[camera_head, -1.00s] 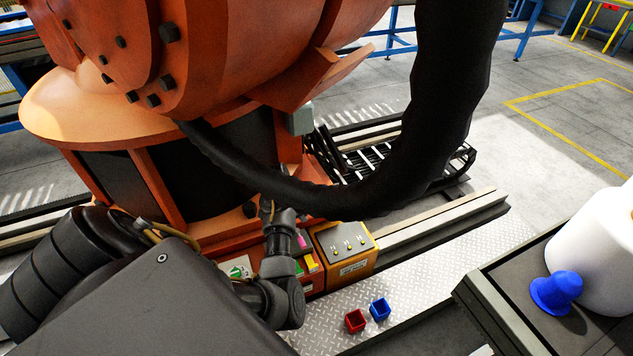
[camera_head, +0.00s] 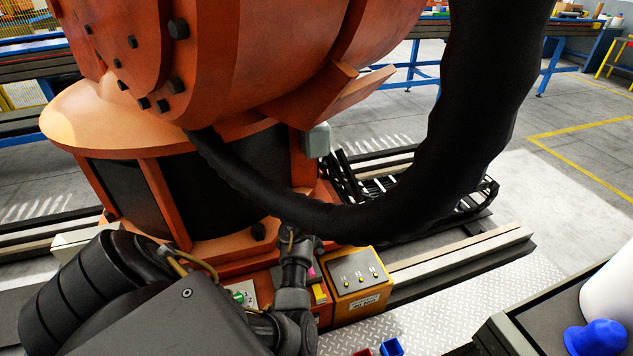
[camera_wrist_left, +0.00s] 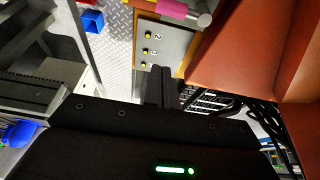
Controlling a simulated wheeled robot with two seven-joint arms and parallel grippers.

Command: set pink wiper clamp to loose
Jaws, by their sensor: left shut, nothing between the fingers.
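A pink clamp part (camera_wrist_left: 172,8) shows at the top edge of the left wrist view, a pink cylinder with a silver rounded end beside the button panel. In the head view only a small pink patch (camera_head: 312,272) shows, mostly hidden behind my left wrist. My left gripper (camera_wrist_left: 159,72) is shut and empty, its fingers by the lower edge of the button panel, apart from the pink part. In the head view my left arm reaches in front of the orange machine, and its fingers are hard to make out. My right gripper is not in view.
An orange box with several yellow buttons (camera_head: 357,280) stands right of my left wrist. A yellow part (camera_head: 320,293) and a green knob (camera_head: 240,296) are close by. A thick black hose (camera_head: 470,130) hangs above. Blue (camera_head: 391,347) and red (camera_head: 362,352) cups sit on the metal floor plate.

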